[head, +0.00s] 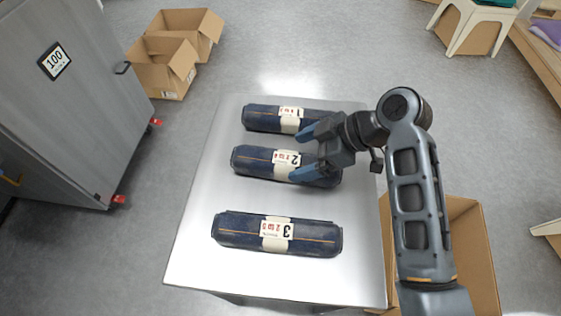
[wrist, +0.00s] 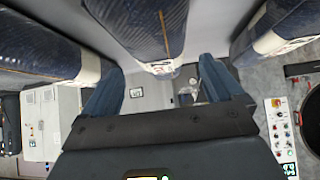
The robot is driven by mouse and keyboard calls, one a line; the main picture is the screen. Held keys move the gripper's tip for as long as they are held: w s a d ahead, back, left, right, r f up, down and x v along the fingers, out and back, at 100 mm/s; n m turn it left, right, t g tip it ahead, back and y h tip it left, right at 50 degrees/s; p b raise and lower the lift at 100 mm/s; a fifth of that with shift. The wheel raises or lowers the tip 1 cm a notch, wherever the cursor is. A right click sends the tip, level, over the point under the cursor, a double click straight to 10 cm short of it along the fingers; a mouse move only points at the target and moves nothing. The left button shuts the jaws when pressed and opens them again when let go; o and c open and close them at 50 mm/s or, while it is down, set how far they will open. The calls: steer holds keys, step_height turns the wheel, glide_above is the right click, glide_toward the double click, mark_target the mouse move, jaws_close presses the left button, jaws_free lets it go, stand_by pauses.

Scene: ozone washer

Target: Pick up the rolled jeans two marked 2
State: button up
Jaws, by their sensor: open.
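The rolled jeans marked 2 (head: 258,162) are a dark blue roll with a white label, lying crosswise in the middle of the metal table (head: 200,225). My gripper (head: 298,154) is open and empty, over the right part of this roll. One finger is toward the roll marked 1, the other over the near side of roll 2, covering part of it. In the wrist view a middle roll (wrist: 140,22), apparently roll 2, shows between the two blue fingers. I cannot tell how high the fingers are above it.
An open cardboard box (head: 468,240) stands right of the table, under my arm. A grey cabinet (head: 70,110) and cardboard boxes (head: 160,65) stand at left.

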mark_target(292, 160)
steer(key=shift+p+x, duration=0.7)
steer(key=shift+x, duration=2.1)
steer(key=shift+d+f, duration=0.1)
steer(key=shift+s, duration=0.1)
steer(key=shift+c, duration=0.3)
steer(key=c, duration=1.2)
steer(key=shift+c, duration=0.3)
